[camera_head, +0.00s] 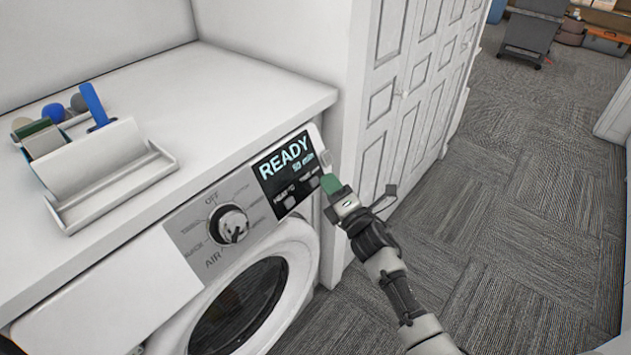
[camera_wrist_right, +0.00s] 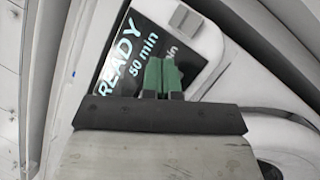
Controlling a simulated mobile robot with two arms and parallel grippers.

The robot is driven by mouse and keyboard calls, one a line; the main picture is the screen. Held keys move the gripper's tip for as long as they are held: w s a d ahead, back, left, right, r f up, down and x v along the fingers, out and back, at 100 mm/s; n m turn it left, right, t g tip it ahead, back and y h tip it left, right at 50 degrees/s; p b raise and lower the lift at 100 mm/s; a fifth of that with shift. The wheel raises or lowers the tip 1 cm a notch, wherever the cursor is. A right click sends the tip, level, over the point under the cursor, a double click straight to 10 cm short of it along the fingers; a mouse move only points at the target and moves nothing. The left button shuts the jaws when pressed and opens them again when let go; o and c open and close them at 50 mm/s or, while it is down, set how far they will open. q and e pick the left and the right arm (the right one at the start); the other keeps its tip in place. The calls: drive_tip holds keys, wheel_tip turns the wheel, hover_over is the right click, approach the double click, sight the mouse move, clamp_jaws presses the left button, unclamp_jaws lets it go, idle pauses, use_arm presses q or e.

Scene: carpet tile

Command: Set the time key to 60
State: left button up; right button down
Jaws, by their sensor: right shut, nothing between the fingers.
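The white machine's dark display (camera_head: 284,170) reads READY with a smaller line that looks like 50 min; it also shows tilted in the wrist view (camera_wrist_right: 128,48). Small keys with labels sit along the display's lower edge; the time key (camera_head: 314,182) is the right one, its label partly too small to read. My right gripper (camera_head: 331,183) has green fingertips, shut and empty, just right of that key at the panel's right end. In the wrist view its fingers (camera_wrist_right: 163,76) cover part of the panel, so I cannot tell whether they touch the key. My left gripper is not in view.
A round dial (camera_head: 231,225) marked OFF and AIR sits left of the display, above the round door (camera_head: 240,305). A white holder (camera_head: 100,170) with brushes and a sponge stands on the countertop (camera_head: 215,95). White panelled doors (camera_head: 400,90) stand behind; carpet (camera_head: 520,210) is open at right.

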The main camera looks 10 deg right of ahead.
drive_tip(key=shift+w, duration=0.1)
idle(0.7)
drive_tip(key=shift+w+a+f+b, duration=0.2)
drive_tip(key=shift+w+a+b, duration=0.05)
drive_tip(key=shift+b, duration=0.15)
drive_tip(key=shift+w+a+f+b, duration=0.15)
drive_tip(key=shift+w+a+b, duration=0.1)
drive_tip(key=shift+b, duration=0.15)
idle(0.5)
drive_tip(key=shift+s+d, duration=0.1)
drive_tip(key=shift+s+d+r+p, duration=0.35)
drive_tip(key=shift+s+d+p, duration=0.05)
drive_tip(key=shift+s+p, duration=0.15)
drive_tip(key=s+d+r+p, duration=0.2)
drive_tip(key=s+p, duration=0.1)
drive_tip(key=shift+s+d+r, duration=0.15)
drive_tip(key=shift+s+d, duration=0.05)
drive_tip(key=shift+d, duration=0.2)
idle(0.3)
